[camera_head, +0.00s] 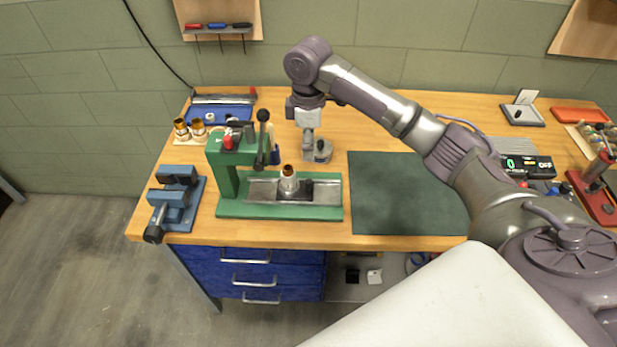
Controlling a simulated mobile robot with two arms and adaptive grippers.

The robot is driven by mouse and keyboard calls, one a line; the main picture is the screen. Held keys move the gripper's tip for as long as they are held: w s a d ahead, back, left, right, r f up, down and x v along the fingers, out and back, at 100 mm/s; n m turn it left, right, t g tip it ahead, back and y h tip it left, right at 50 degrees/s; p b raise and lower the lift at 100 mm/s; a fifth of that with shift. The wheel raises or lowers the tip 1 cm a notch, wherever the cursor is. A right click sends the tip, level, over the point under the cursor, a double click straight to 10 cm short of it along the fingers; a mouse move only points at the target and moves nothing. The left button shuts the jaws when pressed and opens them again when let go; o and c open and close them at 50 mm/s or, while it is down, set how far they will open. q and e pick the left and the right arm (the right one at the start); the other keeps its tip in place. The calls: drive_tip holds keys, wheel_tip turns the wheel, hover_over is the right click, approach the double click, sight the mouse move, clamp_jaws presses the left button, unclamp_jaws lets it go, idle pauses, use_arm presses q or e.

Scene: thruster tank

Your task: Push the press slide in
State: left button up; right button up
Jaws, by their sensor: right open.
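The green press (228,180) stands on the left half of the wooden bench, with a dark lever and ball knob at its top. Its slide (308,189) sits on the grey rail along the green base, to the right of the press column. A silver part with a copper-coloured top (288,181) stands upright on the slide. My right gripper (316,154) is open and points down behind the slide, apart from it in the picture. Its exact height above the bench is hard to tell. My left gripper is not in view.
A blue vise (178,203) stands left of the press. A dark green mat (405,193) lies bare to the right. Two copper-topped parts (190,129) and a blue tray (220,114) are behind the press. A scale (527,166) stands further right.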

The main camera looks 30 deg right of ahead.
sight(308, 181)
wheel_tip(308, 181, down, 13)
drive_tip(key=shift+p, duration=1.25)
clamp_jaws()
